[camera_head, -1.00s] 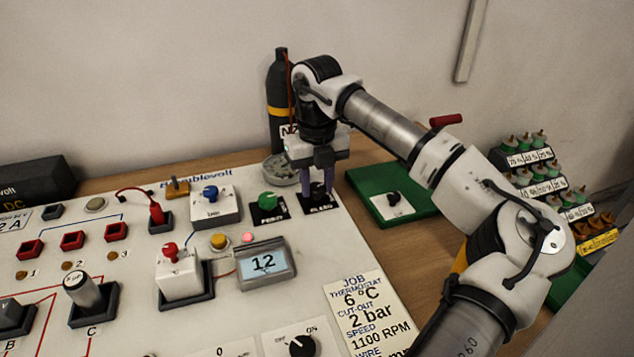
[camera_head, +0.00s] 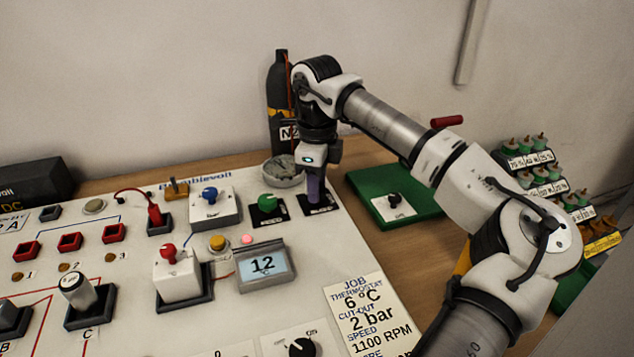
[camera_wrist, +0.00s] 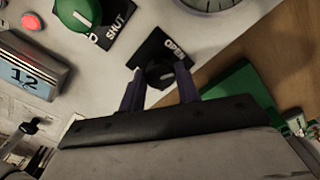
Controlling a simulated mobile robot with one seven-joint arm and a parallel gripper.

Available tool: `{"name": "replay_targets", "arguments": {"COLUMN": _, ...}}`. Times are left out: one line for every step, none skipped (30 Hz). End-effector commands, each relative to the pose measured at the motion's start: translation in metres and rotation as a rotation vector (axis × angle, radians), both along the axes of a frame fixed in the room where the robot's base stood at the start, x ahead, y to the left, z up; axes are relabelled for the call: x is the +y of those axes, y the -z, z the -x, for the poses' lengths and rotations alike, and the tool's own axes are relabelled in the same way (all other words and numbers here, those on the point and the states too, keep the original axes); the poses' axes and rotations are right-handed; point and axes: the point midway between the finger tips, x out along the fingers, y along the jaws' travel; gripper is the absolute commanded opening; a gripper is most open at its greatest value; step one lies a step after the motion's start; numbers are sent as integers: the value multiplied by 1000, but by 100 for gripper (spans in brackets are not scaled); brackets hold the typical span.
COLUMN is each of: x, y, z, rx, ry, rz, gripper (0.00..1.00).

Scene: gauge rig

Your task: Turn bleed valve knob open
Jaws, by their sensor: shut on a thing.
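The bleed valve knob (camera_wrist: 160,73) is small and dark, on a black plate (camera_wrist: 150,47) marked OPEN in the wrist view. My gripper (camera_wrist: 160,88) points down with its purple fingers on either side of the knob, shut on it. The knob's pointer is too dark to read clearly. In the head view my gripper (camera_head: 315,198) stands over the black plate (camera_head: 330,205) at the panel's back right corner, and its fingers hide the knob.
A green knob (camera_head: 268,203) sits just left of the bleed plate. A round grey dish (camera_head: 284,172) and a dark gas bottle (camera_head: 279,100) stand behind. A green board (camera_head: 420,212) with a black knob lies to the right. The display (camera_head: 264,264) reads 12.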

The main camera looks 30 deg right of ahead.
Motion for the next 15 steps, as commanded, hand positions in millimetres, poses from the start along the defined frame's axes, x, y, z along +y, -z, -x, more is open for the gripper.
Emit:
{"name": "replay_targets", "arguments": {"x": 0, "y": -1, "z": -1, "rx": -4, "ry": -42, "rz": 0, "gripper": 10}}
{"name": "replay_targets", "arguments": {"x": 0, "y": -1, "z": -1, "rx": -4, "ry": -69, "rz": -1, "gripper": 10}}
{"name": "replay_targets", "arguments": {"x": 0, "y": -1, "z": -1, "rx": -4, "ry": -104, "rz": 0, "gripper": 10}}
{"name": "replay_targets", "arguments": {"x": 0, "y": -1, "z": -1, "rx": -4, "ry": -130, "rz": 0, "gripper": 10}}
{"name": "replay_targets", "arguments": {"x": 0, "y": -1, "z": -1, "rx": -4, "ry": -154, "rz": 0, "gripper": 10}}
{"name": "replay_targets", "arguments": {"x": 0, "y": -1, "z": -1, "rx": -4, "ry": -186, "rz": 0, "gripper": 10}}
{"name": "replay_targets", "arguments": {"x": 0, "y": -1, "z": -1, "rx": -4, "ry": -209, "rz": 0, "gripper": 10}}
{"name": "replay_targets", "arguments": {"x": 1, "y": -1, "z": -1, "rx": -4, "ry": -232, "rz": 0, "gripper": 10}}
{"name": "replay_targets", "arguments": {"x": 1, "y": -1, "z": -1, "rx": -4, "ry": -260, "rz": 0, "gripper": 10}}
{"name": "replay_targets", "arguments": {"x": 1, "y": -1, "z": -1, "rx": -4, "ry": -279, "rz": 0, "gripper": 10}}
{"name": "replay_targets", "arguments": {"x": 1, "y": -1, "z": -1, "rx": -4, "ry": -298, "rz": 0, "gripper": 10}}
{"name": "replay_targets", "arguments": {"x": 1, "y": -1, "z": -1, "rx": -4, "ry": -322, "rz": 0, "gripper": 10}}
{"name": "replay_targets", "arguments": {"x": 1, "y": -1, "z": -1, "rx": -4, "ry": -337, "rz": 0, "gripper": 10}}
{"name": "replay_targets", "arguments": {"x": 1, "y": -1, "z": -1, "rx": -4, "ry": -353, "rz": 0, "gripper": 10}}
{"name": "replay_targets", "arguments": {"x": 1, "y": -1, "z": -1, "rx": -4, "ry": -371, "rz": 0, "gripper": 10}}
